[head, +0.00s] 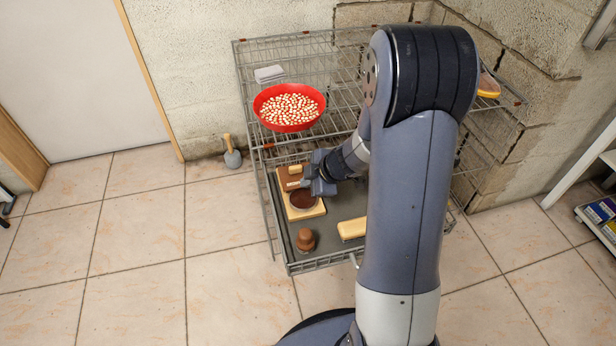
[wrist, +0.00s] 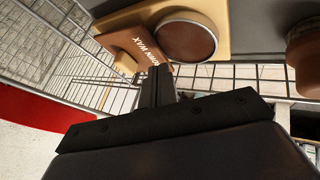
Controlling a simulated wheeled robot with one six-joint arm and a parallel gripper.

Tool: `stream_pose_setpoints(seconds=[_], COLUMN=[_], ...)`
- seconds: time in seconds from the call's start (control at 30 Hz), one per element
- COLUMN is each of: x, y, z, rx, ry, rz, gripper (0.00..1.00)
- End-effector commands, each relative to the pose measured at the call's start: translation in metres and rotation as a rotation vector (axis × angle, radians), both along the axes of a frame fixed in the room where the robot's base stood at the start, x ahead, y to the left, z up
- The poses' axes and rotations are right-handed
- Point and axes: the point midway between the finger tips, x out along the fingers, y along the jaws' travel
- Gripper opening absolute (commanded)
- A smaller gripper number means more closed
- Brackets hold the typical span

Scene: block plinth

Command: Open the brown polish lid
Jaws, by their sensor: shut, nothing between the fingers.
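The brown polish lid (wrist: 140,50), a brown flap with pale lettering ending in "WAX", shows in the wrist view beside the round brown polish (wrist: 186,41). It appears swung open, off the round top. In the head view the lid (head: 287,183) is partly hidden by my gripper, and the round dark brown polish (head: 303,200) shows on a tan block (head: 308,213). My gripper (head: 296,184) is shut and empty, close to the lid. In the wrist view its fingers (wrist: 157,84) are together by the lettered edge; I cannot tell whether they touch it.
The block stands on a grey tray (head: 331,247) on a wire rack (head: 247,90). A brown knobbed object (head: 306,240) and a yellowish block (head: 352,229) stand on the tray. A red bowl (head: 262,106) and grey cloth (head: 269,74) sit on the shelf above my gripper.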

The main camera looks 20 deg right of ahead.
Motion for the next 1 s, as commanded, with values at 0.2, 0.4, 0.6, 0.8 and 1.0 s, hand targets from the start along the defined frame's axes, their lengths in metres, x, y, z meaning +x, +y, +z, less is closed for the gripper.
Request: stream_pose_setpoints(seconds=[0.2,0.4,0.6,0.8,1.0], x=[-0.017,-0.032,-0.040,-0.041,-0.040], y=[-0.014,-0.026,-0.032,-0.032,-0.032], z=[0.034,0.059,0.068,0.068,0.067], rx=[0.000,0.000,0.000,0.000,0.001], ry=[-0.001,-0.001,0.000,0.001,0.001], rz=[-0.002,-0.001,-0.001,0.000,0.001], gripper=[0.00,0.00,0.00,0.00,0.00])
